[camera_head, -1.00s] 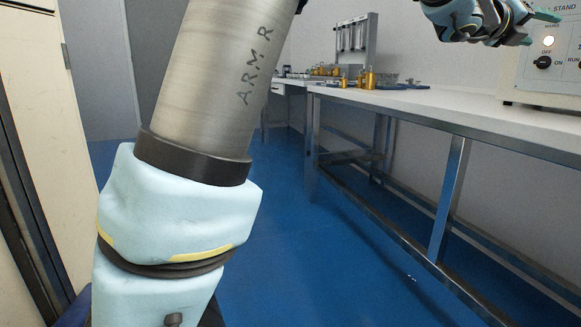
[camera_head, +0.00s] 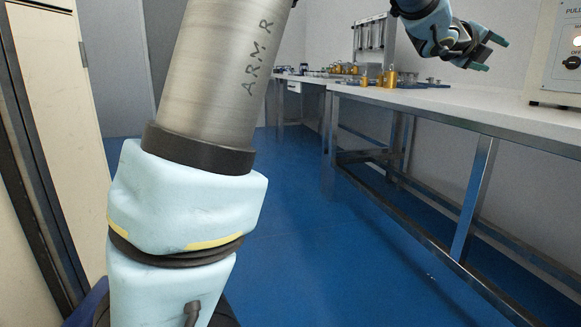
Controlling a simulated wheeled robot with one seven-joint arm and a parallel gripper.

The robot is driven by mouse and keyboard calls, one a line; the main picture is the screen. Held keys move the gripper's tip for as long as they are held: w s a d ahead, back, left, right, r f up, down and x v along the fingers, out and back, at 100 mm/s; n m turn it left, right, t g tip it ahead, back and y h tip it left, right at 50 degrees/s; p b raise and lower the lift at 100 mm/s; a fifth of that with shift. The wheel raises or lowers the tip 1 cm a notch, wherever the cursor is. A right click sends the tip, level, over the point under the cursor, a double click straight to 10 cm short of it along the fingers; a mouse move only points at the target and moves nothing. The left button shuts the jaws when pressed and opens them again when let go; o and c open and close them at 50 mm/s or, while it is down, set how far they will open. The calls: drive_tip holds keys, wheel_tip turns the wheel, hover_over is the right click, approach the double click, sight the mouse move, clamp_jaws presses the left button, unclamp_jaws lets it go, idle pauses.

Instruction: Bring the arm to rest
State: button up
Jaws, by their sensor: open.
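My gripper (camera_head: 486,52) is at the upper right, above the white bench, with its two teal-tipped fingers pointing right. The fingers stand apart and nothing shows between them. My arm (camera_head: 222,85), a metal tube marked "ARM R" with light blue joint covers, fills the left middle of the view. The part of the arm between the tube and the wrist is out of the picture at the top.
The white bench (camera_head: 460,102) on metal legs runs along the right wall. A control box (camera_head: 556,60) stands on it at the right edge. Several brass pieces (camera_head: 390,78) stand farther back. A cream cabinet or door (camera_head: 60,110) is close at left. The blue floor (camera_head: 300,230) is clear.

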drive_tip(key=w+a+f+n+y, duration=0.3)
drive_tip(key=a+f+n, duration=0.35)
drive_tip(key=a, duration=0.35)
drive_tip(key=w+a+f+n+t+y, duration=0.15)
drive_tip(key=a+f+n+y, duration=0.25)
drive_tip(key=a+f+n, duration=0.45)
drive_tip(key=w+a+f+n+y, duration=0.3)
drive_tip(key=a+f+n, duration=0.15)
drive_tip(key=a, duration=0.65)
drive_tip(key=s+a+f+n+g+y+p, duration=0.15)
drive_tip(key=s+a+f+n+g, duration=0.25)
drive_tip(key=s+a+f+n, duration=0.5)
drive_tip(key=s+a+f+n+g+y, duration=0.3)
drive_tip(key=s+a+f+n, duration=0.3)
drive_tip(key=s+a, duration=0.55)
drive_tip(key=w+p+v, duration=0.3)
drive_tip(key=p+v, duration=1.5)
drive_tip(key=p, duration=0.1)
drive_tip(key=w+r+p+v, duration=0.1)
drive_tip(key=w+p+v, duration=0.3)
drive_tip(key=p+v, duration=1.4)
drive_tip(key=shift+r+g+p, duration=0.35)
drive_tip(key=shift+r+p, duration=0.1)
drive_tip(key=shift+r, duration=0.1)
